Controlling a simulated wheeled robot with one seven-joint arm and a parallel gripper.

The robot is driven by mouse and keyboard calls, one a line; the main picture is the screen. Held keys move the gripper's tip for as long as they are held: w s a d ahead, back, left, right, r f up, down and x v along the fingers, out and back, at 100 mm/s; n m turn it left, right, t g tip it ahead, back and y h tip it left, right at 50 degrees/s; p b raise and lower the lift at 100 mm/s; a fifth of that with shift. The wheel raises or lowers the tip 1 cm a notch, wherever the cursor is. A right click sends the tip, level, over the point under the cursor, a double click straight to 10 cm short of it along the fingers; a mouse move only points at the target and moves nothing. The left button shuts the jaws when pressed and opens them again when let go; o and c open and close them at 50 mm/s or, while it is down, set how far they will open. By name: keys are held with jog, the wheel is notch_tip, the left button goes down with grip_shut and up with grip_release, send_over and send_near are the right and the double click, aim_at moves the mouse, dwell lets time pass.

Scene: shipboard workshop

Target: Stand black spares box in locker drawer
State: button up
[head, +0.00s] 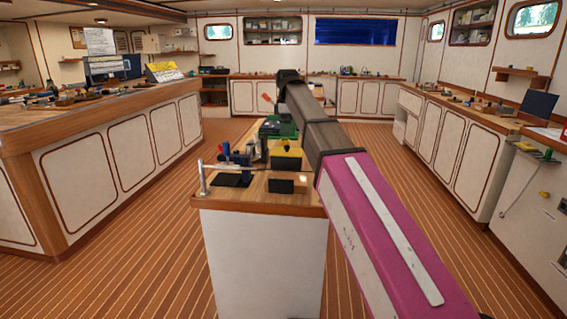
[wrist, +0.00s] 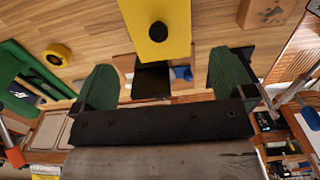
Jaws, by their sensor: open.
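My gripper (wrist: 167,64) is open in the wrist view, its two green fingers wide apart. A black block (wrist: 152,80) shows in the gap between them, with nothing visibly gripped. It may be the black spares box; I cannot tell for sure. In the head view a dark box with a brown face (head: 287,184) sits on the near end of the bench top. My arm reaches over the bench; the fingers cannot be made out there. I cannot identify the locker drawer; white locker fronts (head: 450,140) line the right wall.
A yellow block with a black knob (wrist: 157,28) lies beside the black block, and also shows on the bench (head: 286,160). A blue vise-like tool (head: 238,160) and a metal post (head: 202,180) stand at the bench's left edge. Plank floor is clear on both sides.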

aim_at(287, 146)
notch_tip(287, 146, down, 10)
jog(key=shift+w+a+f, duration=0.1)
jog(key=shift+w+f, duration=0.05)
jog(key=shift+f, duration=0.1)
dwell(0.4)
jog(key=shift+c, duration=0.3)
jog(key=shift+r, duration=0.15)
jog(key=c, duration=0.9)
